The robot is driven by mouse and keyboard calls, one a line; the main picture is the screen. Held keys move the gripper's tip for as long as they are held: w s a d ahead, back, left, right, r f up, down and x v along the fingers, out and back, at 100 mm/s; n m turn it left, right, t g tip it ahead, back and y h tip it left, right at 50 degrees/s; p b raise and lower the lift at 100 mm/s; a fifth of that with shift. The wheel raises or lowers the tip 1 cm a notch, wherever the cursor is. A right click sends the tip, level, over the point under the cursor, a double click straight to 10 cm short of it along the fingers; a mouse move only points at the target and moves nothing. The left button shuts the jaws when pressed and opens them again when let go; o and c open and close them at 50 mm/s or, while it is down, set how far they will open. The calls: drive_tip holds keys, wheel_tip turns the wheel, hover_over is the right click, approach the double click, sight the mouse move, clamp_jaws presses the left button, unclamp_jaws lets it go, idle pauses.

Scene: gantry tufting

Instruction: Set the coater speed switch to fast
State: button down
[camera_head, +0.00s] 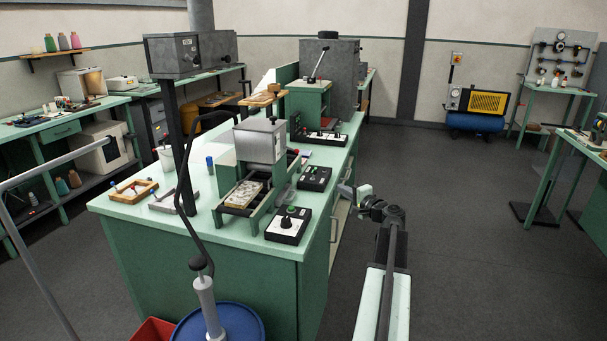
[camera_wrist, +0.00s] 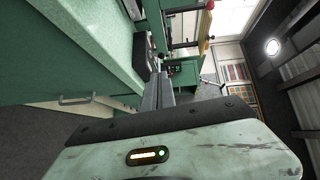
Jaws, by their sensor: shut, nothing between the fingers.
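Three small black control boxes sit on the green workbench (camera_head: 130,222): a front one (camera_head: 288,226) with a dark knob, a middle one (camera_head: 314,179) with small knobs, and a rear one (camera_head: 326,138) with a white panel. I cannot read their labels, so I cannot tell which bears the coater speed switch or how it is set. My gripper (camera_head: 346,192) is just right of the bench edge, apart from the boxes. In the wrist view its fingers (camera_wrist: 158,92) are together and empty, with a dark box (camera_wrist: 142,66) beyond them at the bench edge.
A grey machine head (camera_head: 260,140) stands over a tray on the bench. A curved black lever (camera_head: 186,170) rises at its left. A blue drum (camera_head: 235,322) and red bin (camera_head: 153,331) stand in front. The floor to the right is open, with a compressor (camera_head: 478,108) behind.

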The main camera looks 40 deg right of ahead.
drive_tip(key=shift+w+d+r, duration=0.1)
drive_tip(key=shift+d+r, duration=0.05)
drive_tip(key=shift+d, duration=0.05)
drive_tip(key=shift+w, duration=0.1)
drive_tip(key=b, duration=0.1)
approach(316, 173)
drive_tip(key=x, duration=0.6)
drive_tip(key=shift+w+d, duration=0.1)
drive_tip(key=shift+w, duration=0.3)
